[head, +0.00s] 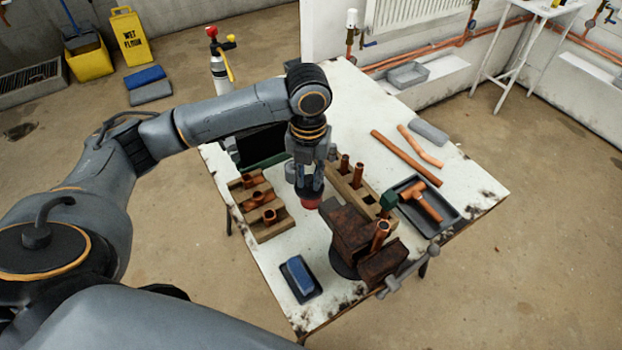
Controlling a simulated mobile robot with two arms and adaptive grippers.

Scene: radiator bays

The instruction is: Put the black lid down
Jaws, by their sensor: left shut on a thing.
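My left gripper (309,186) points down over the white table (290,238), left of the rusty vise. It is shut on the black lid (308,193), a small dark disc mostly hidden by the fingers. A small red tin (309,203) shows directly below the lid. I cannot tell whether lid and tin touch or are slightly apart. My right gripper is out of view.
The vise (352,232) holds an upright copper pipe (380,235). Wooden racks with copper fittings (262,208) stand left, and another rack (352,187) behind. A dark tray (445,212) lies right, a blue pad (298,275) in front. Bare tabletop lies around the pad.

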